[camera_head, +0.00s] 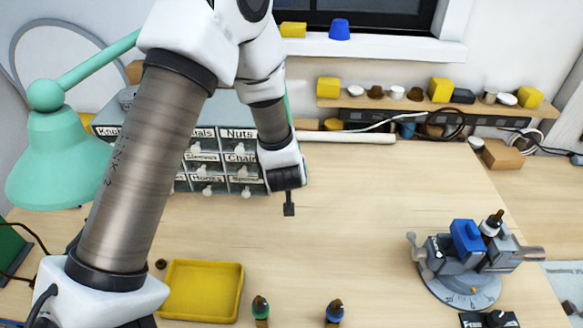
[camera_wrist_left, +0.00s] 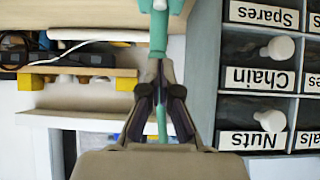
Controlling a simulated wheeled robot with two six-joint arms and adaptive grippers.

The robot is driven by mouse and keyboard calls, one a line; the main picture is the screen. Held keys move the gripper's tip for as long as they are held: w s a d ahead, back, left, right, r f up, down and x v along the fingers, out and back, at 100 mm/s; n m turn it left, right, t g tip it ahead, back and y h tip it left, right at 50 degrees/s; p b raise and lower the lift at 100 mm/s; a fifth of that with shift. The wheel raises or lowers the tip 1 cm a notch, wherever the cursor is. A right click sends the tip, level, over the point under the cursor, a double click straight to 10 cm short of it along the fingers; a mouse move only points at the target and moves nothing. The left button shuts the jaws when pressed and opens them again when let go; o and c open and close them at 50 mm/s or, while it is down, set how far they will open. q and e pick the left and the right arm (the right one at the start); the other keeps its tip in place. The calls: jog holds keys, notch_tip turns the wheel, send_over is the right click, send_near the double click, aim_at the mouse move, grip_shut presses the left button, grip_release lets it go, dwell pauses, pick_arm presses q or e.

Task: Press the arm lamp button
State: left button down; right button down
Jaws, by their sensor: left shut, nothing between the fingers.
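The mint green arm lamp (camera_head: 58,160) hangs its shade at the left, with its arm running up behind my left arm. My left gripper (camera_head: 289,205) is shut and empty, its dark fingers pointing down in front of the drawer cabinet's right side. In the left wrist view a mint green post (camera_wrist_left: 159,28) stands at the fingertips of my left gripper (camera_wrist_left: 160,72), and more green shows between the finger linkages. I cannot tell whether the fingers touch it. No lamp button can be made out. My right gripper is not in view.
The labelled drawer cabinet (camera_head: 207,160) stands beside the gripper; its drawers (camera_wrist_left: 262,78) show close by in the wrist view. A yellow tray (camera_head: 202,290), screwdriver handles (camera_head: 261,308) and a vise (camera_head: 468,260) are in front. The middle of the table is clear.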

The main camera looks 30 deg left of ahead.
pick_arm(q)
jog(key=b+x, duration=0.2)
jog(key=x, duration=0.1)
jog(key=s+f+b+x, duration=0.1)
jog(key=b+x, duration=0.1)
jog(key=x, duration=0.2)
jog(key=d+f+b+x, duration=0.1)
jog(key=b+x, duration=0.1)
jog(key=x, duration=0.2)
jog(key=shift+s+a+f, duration=0.1)
jog(key=shift+s+f, duration=0.05)
jog(key=shift+f+b, duration=0.1)
jog(key=shift+b, duration=0.25)
